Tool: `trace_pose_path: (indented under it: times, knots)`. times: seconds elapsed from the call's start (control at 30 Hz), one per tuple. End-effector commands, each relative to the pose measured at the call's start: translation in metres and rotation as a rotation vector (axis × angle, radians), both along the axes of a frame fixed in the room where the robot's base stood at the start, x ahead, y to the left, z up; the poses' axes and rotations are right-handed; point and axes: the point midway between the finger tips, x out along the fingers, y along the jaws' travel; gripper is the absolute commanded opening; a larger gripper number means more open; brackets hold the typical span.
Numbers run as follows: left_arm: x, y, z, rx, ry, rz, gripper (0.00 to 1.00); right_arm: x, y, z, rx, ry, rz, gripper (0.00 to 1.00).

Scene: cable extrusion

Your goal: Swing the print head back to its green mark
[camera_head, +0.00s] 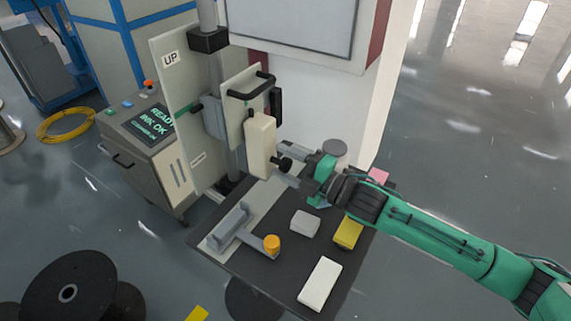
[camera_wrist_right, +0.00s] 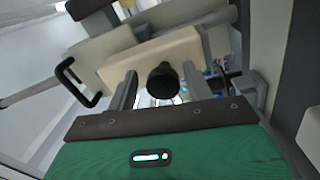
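The print head (camera_head: 260,144) is a cream block on a plate with a black handle, mounted at the grey vertical post. A black knob (camera_head: 284,164) sticks out of its side toward my right gripper (camera_head: 289,165). In the right wrist view the knob (camera_wrist_right: 163,82) lies between the two open fingers (camera_wrist_right: 159,85), apart from both. The cream block (camera_wrist_right: 150,57) is just beyond the fingertips. A short green mark (camera_head: 182,113) shows on the pale panel behind the post, left of the head. My left gripper is not in view.
A dark table (camera_head: 233,262) below holds a grey bracket (camera_head: 229,224), an orange-capped part (camera_head: 272,244), a grey block (camera_head: 305,223), a yellow block (camera_head: 348,232) and a white block (camera_head: 320,284). A controller cabinet (camera_head: 152,152) stands left. A large cabinet with a screen stands behind.

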Motion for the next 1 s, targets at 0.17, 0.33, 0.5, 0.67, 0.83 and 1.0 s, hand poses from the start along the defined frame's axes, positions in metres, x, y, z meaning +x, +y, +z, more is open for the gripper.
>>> trace_pose_path:
  times: [0.17, 0.33, 0.5, 0.67, 0.83, 1.0]
  knots:
    - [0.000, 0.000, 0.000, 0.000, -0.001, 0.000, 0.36, -0.001, 0.000, -0.002, -0.001, 0.003, 0.001, 0.53]
    - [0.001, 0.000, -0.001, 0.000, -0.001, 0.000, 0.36, -0.003, -0.002, -0.003, -0.002, 0.004, 0.001, 0.53]
    - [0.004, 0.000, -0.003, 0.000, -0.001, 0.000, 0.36, -0.014, -0.018, -0.006, -0.003, 0.005, 0.000, 0.53]
    - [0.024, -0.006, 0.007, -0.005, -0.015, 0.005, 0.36, -0.031, -0.042, -0.009, -0.005, 0.005, -0.002, 0.53]
    - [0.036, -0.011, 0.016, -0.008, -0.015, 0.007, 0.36, -0.051, -0.068, -0.012, -0.005, 0.006, 0.001, 0.53]
    - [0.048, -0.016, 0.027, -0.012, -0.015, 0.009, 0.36, -0.068, -0.092, -0.013, -0.005, 0.005, 0.000, 0.53]
